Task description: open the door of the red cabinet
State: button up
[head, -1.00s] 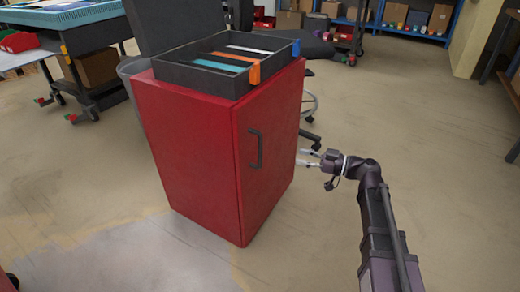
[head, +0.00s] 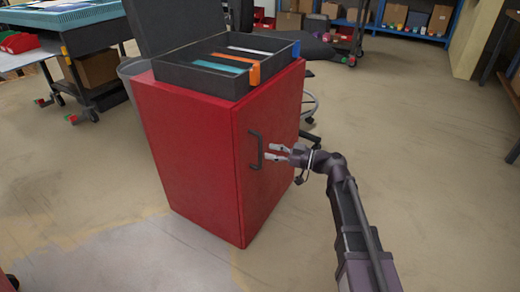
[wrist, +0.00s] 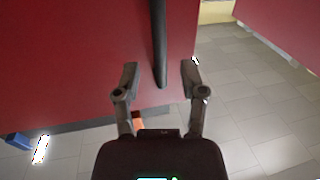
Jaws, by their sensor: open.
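The red cabinet (head: 190,150) stands on the floor in the middle of the head view. Its door (head: 272,165) is on the right-hand face and looks shut. A dark upright bar handle (head: 256,150) is on the door. My gripper (head: 268,153) is open and points at the handle from the right, very near it. In the wrist view the handle (wrist: 159,45) comes down from the top to between the two open fingers of my gripper (wrist: 160,75). I cannot tell whether a finger touches it.
A black open case (head: 205,78) with coloured strips lies on the cabinet top. A chair base (head: 308,140) shows behind the cabinet. A workbench (head: 75,50) stands at the back left. The floor to the right (head: 430,150) is clear.

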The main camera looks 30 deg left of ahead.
aim_at(260, 166)
jog(key=shift+s+a, duration=0.2)
jog(key=shift+a, duration=0.85)
jog(key=shift+s+a, duration=0.2)
jog(key=shift+a, duration=0.85)
grip_shut()
